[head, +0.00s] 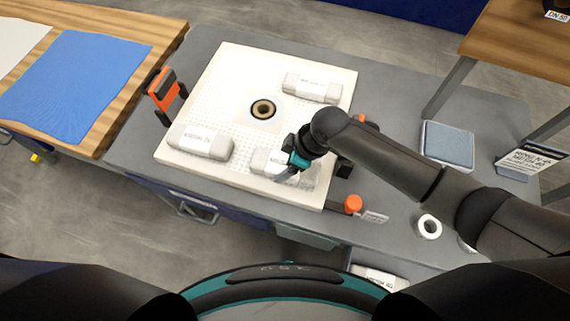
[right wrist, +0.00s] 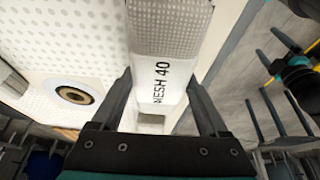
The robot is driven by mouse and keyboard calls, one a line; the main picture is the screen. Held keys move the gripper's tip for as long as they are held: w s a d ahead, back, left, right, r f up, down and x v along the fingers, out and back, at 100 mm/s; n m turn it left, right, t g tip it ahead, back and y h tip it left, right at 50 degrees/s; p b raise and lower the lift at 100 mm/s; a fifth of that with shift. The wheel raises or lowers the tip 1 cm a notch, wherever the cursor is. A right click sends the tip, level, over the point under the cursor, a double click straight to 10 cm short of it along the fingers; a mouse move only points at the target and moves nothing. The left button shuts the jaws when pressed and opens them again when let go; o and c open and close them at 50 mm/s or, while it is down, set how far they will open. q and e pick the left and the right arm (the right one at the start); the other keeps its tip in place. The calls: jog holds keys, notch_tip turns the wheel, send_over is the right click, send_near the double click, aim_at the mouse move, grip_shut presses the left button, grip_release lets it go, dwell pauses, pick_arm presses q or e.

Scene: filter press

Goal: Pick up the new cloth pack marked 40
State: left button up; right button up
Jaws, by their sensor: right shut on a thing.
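The cloth pack marked MESH 40 (right wrist: 168,70) is a white, rounded block with a grey woven part. In the right wrist view it lies between the two dark fingers of my right gripper (right wrist: 160,92), its label facing the camera. In the head view this pack (head: 264,161) is at the front of the white perforated filter plate (head: 240,62), partly hidden by my right gripper (head: 290,172), which is shut on it. I cannot tell whether the pack touches the plate. My left gripper is not in view.
Similar white packs lie at the plate's left (head: 200,142) and back right (head: 311,87); another (head: 378,278) is low at the front. Orange clamps (head: 160,88) (head: 353,204) stand by the plate. A blue-grey pad (head: 447,143) and white ring (head: 429,227) are right.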

jog(key=c, duration=0.3)
jog(key=shift+r, duration=0.15)
jog(key=shift+c, duration=0.2)
